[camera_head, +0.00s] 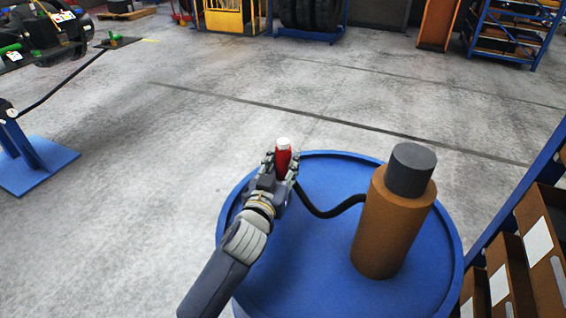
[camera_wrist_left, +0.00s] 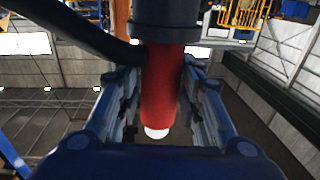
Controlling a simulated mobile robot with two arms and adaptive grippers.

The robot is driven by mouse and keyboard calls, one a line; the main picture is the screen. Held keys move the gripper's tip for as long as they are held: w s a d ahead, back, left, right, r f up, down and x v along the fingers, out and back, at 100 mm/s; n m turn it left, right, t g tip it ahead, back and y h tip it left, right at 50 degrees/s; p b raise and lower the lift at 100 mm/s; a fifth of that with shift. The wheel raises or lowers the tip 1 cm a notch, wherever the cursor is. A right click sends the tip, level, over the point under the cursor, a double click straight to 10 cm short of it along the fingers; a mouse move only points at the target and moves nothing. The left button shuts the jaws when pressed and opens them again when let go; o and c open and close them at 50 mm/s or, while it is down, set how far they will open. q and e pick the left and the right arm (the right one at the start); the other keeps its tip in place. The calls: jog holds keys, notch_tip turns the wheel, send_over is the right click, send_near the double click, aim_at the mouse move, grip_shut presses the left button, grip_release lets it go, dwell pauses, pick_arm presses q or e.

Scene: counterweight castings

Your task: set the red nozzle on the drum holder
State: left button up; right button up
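The red nozzle (camera_head: 283,160) has a white tip and stands out roughly upright from my left gripper (camera_head: 275,170) in the head view. In the left wrist view the nozzle (camera_wrist_left: 162,88) sits between the two fingers (camera_wrist_left: 162,100), which close in on its sides; its dark collar is at the top and its white tip at the bottom. A black hose (camera_head: 325,211) runs from the gripper area to a brown cylinder with a dark grey top (camera_head: 388,225). This cylinder stands on the blue drum (camera_head: 310,270). I cannot make out a separate holder. My right gripper is not in view.
Brown bins (camera_head: 541,250) on a blue rack stand close to the drum's right. A blue-footed stand (camera_head: 38,165) is at the left. Grey floor (camera_head: 150,150) is open beyond the drum. Racks and a yellow cart (camera_head: 224,18) stand at the back.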

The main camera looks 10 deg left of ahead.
pick_arm(q)
jog(key=shift+o, duration=0.8)
jog(key=shift+r, duration=0.1)
jog(key=shift+f, duration=0.2)
jog(key=shift+s, duration=0.4)
jog(key=s+a, duration=0.1)
jog(key=s, duration=1)
jog(key=shift+s+r, duration=0.15)
jog(key=shift+r, duration=0.05)
jog(key=shift+f, duration=0.1)
